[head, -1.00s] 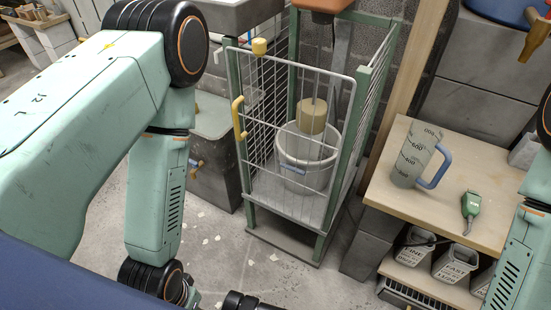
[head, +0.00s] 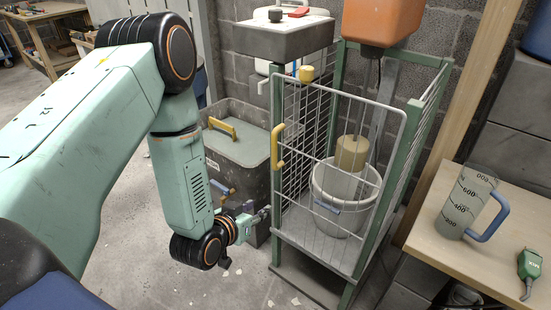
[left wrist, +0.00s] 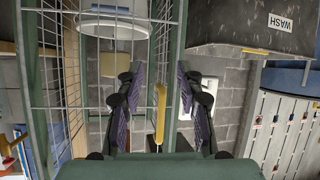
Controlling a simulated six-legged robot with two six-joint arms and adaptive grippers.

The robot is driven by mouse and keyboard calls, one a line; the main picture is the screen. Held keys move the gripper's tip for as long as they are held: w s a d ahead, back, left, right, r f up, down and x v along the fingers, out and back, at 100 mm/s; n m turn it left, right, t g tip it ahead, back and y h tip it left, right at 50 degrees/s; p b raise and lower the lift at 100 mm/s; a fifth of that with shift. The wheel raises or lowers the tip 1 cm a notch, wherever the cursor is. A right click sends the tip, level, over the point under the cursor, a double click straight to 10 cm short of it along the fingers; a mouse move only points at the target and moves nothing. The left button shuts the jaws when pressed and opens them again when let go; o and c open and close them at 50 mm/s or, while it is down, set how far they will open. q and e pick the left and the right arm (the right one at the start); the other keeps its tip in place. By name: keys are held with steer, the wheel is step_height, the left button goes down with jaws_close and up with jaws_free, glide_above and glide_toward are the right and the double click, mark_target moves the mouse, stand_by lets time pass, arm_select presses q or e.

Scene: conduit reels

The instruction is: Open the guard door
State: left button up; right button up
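The guard door (head: 335,155) is a white wire-mesh panel across the front of a green-framed cage and looks shut. My left gripper (head: 262,212) is low, beside the door's left edge, below the handle in the picture. In the left wrist view the fingers of the left gripper (left wrist: 160,92) stand apart, and the yellow handle (left wrist: 160,118) shows in the gap between them. I cannot tell contact. My right gripper is out of view.
Inside the cage stand a white bucket (head: 345,195) and a tan block on a rod (head: 352,153). A grey bin (head: 225,112) with a yellow handle is left of the cage. A workbench (head: 440,252) with a measuring jug (head: 465,203) is at right.

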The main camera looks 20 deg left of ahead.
mark_target(273, 152)
arm_select(q)
steer(key=w+r+m+t, duration=0.1)
steer(key=w+r+t, duration=0.4)
steer(key=r, duration=0.5)
steer(key=w, duration=0.2)
steer(key=w+b, duration=0.1)
steer(key=w, duration=0.1)
steer(key=w+b, duration=0.1)
steer(key=w, duration=0.1)
steer(key=shift+a+f, duration=0.35)
steer(key=shift+w+r, duration=0.1)
steer(key=shift+w, duration=0.7)
steer(key=shift+c, duration=0.2)
jaws_close()
